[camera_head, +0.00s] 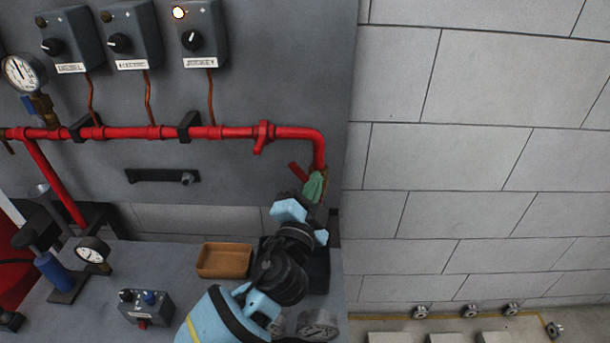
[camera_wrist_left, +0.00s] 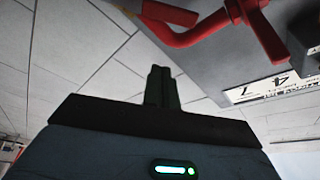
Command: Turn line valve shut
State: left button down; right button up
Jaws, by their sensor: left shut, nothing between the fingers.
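A red pipe (camera_head: 225,132) runs along the grey panel and bends down at its right end. A red fitting with a short handle (camera_head: 264,137) sits on its horizontal run; in the left wrist view a red handle (camera_wrist_left: 262,32) shows beside the pipe. A red lever (camera_head: 299,172) slants beside the downward pipe end. I cannot tell which is the line valve. My left gripper (camera_head: 315,187) is close to this lever and partly hides the pipe's lower end. Its green fingers (camera_wrist_left: 162,85) are shut and empty; contact with the lever is unclear. My right gripper is out of view.
Control boxes with knobs (camera_head: 202,35) hang above the pipe. A black bar handle (camera_head: 162,177) is on the panel below it. A brown tray (camera_head: 224,260), a small switch box (camera_head: 147,306) and a gauge (camera_head: 92,250) stand on the grey bench. Right of the panel is open space before a block wall.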

aim_at(305, 177)
pick_arm(q)
jog(key=shift+w+a+f, duration=0.25)
jog(key=shift+w+a, duration=0.05)
jog(key=shift+w, duration=0.5)
jog(key=shift+w+a+f, duration=0.2)
jog(key=shift+w+a, duration=0.15)
jog(key=shift+w, duration=0.4)
jog(key=shift+w+a+f, duration=0.25)
jog(key=shift+w+a, duration=0.05)
jog(key=shift+w, duration=0.5)
